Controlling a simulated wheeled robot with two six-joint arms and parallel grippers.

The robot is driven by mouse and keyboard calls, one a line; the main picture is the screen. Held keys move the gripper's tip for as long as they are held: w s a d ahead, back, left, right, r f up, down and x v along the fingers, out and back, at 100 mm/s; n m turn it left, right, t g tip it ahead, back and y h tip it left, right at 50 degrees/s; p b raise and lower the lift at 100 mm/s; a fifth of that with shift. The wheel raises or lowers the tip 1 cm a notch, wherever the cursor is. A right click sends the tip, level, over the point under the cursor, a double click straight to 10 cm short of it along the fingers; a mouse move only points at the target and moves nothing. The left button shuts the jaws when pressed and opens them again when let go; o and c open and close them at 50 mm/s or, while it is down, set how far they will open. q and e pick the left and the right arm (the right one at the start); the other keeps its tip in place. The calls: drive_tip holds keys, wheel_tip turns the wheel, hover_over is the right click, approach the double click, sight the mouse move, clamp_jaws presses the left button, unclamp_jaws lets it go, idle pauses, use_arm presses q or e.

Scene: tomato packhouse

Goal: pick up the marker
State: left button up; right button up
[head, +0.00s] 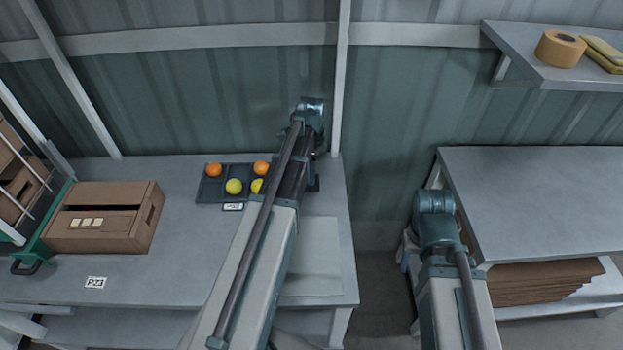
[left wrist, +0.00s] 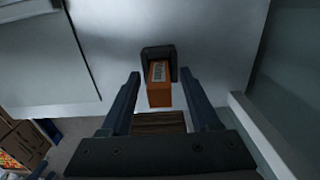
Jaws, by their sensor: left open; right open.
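I cannot make out a marker in either view. My left gripper (left wrist: 158,78) is open in the left wrist view. Between and beyond its fingers an orange box (left wrist: 160,93) with a white label sits in a dark holder (left wrist: 160,52) on a grey surface. The fingers do not visibly touch the box. In the head view my left arm reaches over the right end of the left table, and its forearm hides the jaws. My right arm stands over the gap left of the right table, its jaws mostly hidden behind it.
On the left table (head: 140,268) are a cardboard carton (head: 128,240) and a dark tray (head: 210,190) with orange and yellow tomatoes, partly behind my left arm. The right table (head: 540,190) has a clear top. A wall shelf (head: 515,50) holds a tape roll (head: 559,48).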

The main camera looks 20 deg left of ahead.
use_arm(q)
clamp_jaws()
drive_tip(key=shift+r, duration=0.15)
drive_tip(key=shift+r+p, duration=0.55)
drive_tip(key=shift+p, duration=0.1)
wheel_tip(320, 180, up, 3)
drive_tip(key=p, duration=0.3)
drive_tip(key=s+a, duration=0.1)
drive_tip(key=s, duration=1.5)
drive_tip(key=shift+r+p, duration=0.35)
drive_tip(key=shift+p, duration=0.05)
drive_tip(key=shift+a+r, duration=0.1)
drive_tip(key=shift+r, duration=0.05)
